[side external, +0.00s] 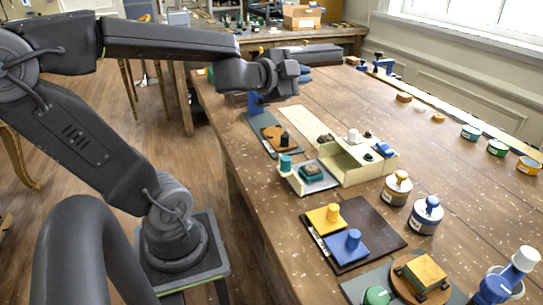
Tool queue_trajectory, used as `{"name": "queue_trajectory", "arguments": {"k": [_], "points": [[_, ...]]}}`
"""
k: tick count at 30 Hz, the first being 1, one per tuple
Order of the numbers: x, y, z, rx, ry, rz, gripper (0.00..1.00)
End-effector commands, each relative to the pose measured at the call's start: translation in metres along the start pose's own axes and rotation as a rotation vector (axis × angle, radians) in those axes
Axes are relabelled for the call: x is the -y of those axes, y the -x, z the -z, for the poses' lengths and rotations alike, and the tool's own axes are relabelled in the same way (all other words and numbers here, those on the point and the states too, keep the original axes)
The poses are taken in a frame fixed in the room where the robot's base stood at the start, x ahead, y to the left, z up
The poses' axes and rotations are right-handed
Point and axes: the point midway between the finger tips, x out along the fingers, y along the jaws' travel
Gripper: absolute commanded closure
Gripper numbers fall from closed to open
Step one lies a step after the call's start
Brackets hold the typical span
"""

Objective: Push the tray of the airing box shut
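The airing box (368,172) is a cream box in the middle of the table. Its tray (313,186) sticks out from the box's left side, so it is open. A dark green block (312,172) lies on the tray, and a teal knob (285,164) stands at its left end. My gripper (318,54) is above the far part of the table, beyond the box and apart from it. Its fingers cannot be made out clearly, so I cannot tell whether it is open or shut.
Small knobs and a blue piece sit on the airing box. A dark board (375,222) with yellow and blue blocks lies nearer. Two jars (397,188) stand right of the box. A mat with a brown piece (278,138) lies behind the tray. The table's left edge is close to the tray.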

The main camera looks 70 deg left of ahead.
Motion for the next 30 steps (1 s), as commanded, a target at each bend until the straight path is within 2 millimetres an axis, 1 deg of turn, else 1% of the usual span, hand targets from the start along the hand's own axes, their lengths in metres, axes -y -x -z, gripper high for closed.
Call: {"name": "queue_trajectory", "arguments": {"k": [1, 2, 4, 8, 11, 13, 15, 18, 21, 24, 26, 30], "points": [[0.003, -0.004, -0.004, -0.051, -0.08, -0.025, 0.97], [0.002, -0.005, -0.006, -0.085, -0.13, -0.049, 1.0], [-0.002, -0.005, -0.012, -0.159, -0.238, -0.125, 1.0], [-0.019, 0.006, -0.034, -0.271, -0.402, -0.338, 1.0], [-0.035, 0.027, -0.06, -0.329, -0.48, -0.55, 1.0], [-0.043, 0.046, -0.08, -0.355, -0.508, -0.705, 1.0], [-0.049, 0.067, -0.097, -0.37, -0.515, -0.848, 1.0], [-0.053, 0.093, -0.115, -0.377, -0.503, -1.009, 1.0], [-0.053, 0.11, -0.125, -0.379, -0.488, -1.11, 1.0], [-0.056, 0.117, -0.129, -0.381, -0.481, -1.153, 1.0], [-0.059, 0.117, -0.129, -0.382, -0.481, -1.16, 1.0], [-0.077, 0.11, -0.128, -0.385, -0.481, -1.161, 1.0]]}}
